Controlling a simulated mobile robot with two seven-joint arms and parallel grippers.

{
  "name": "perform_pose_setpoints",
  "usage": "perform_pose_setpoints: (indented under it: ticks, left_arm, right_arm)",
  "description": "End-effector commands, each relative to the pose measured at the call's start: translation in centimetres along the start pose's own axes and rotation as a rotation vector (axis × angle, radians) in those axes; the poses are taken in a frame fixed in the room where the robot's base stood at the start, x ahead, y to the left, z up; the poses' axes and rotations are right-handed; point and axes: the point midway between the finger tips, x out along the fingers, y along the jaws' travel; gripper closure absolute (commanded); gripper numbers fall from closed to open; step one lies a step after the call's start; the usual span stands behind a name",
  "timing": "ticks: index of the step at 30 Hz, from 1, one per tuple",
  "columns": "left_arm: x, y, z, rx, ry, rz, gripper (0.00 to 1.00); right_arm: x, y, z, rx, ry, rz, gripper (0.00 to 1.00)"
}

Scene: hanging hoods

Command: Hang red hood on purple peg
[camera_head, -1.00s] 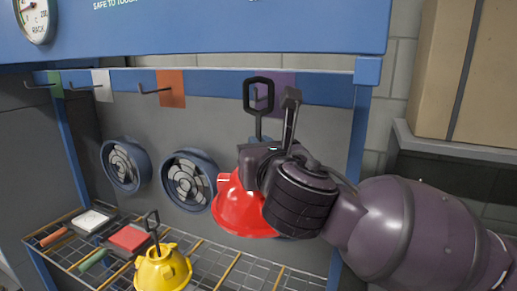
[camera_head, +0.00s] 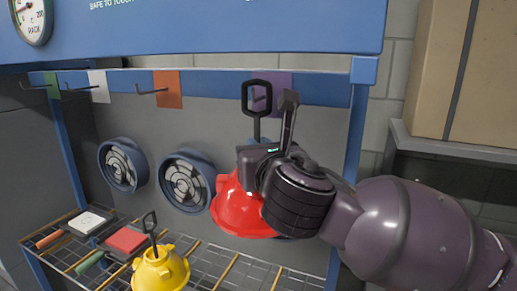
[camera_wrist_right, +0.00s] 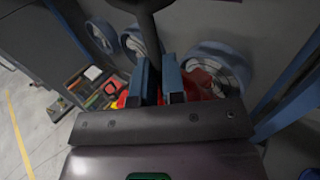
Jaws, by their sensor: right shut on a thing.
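The red hood (camera_head: 238,212) hangs upright below my right gripper (camera_head: 258,158), which is shut on its dark stem. The hood's black loop handle (camera_head: 257,97) stands above the gripper, in front of the purple patch (camera_head: 284,98) on the blue rail. A bit of the purple peg (camera_head: 260,99) shows through the loop; I cannot tell whether the loop is around it or only in front of it. In the right wrist view, the fingers (camera_wrist_right: 158,80) close at the dark stem (camera_wrist_right: 147,22), with red of the hood (camera_wrist_right: 192,88) behind them. My left gripper is not in view.
Pegs at the orange (camera_head: 168,90), white (camera_head: 101,86) and green (camera_head: 53,86) patches are bare. A yellow hood (camera_head: 160,272) stands on the wire shelf (camera_head: 215,262) below, beside brushes. A blue post (camera_head: 350,150) is close to my right arm. Cardboard boxes stand at right.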

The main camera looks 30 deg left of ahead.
Motion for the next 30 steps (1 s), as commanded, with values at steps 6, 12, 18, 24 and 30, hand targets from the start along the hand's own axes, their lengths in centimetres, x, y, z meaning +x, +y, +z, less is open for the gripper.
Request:
perform_pose_setpoints:
  ticks: [6,12,18,24,30]
  left_arm:
    - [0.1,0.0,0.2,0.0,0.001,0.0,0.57]
    - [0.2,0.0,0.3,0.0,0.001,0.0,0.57]
    - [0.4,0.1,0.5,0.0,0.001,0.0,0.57]
    - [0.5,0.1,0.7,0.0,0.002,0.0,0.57]
    - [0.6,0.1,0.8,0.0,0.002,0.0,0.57]
  right_arm:
    - [0.0,0.0,-0.3,0.0,-0.002,0.0,1.0]
    - [0.0,0.0,-0.6,0.0,-0.002,0.0,1.0]
    - [0.0,0.0,-0.9,0.0,-0.002,0.0,1.0]
    - [0.0,0.0,-1.3,0.0,-0.002,0.0,1.0]
    - [0.0,0.0,-1.6,-0.001,-0.002,0.0,1.0]
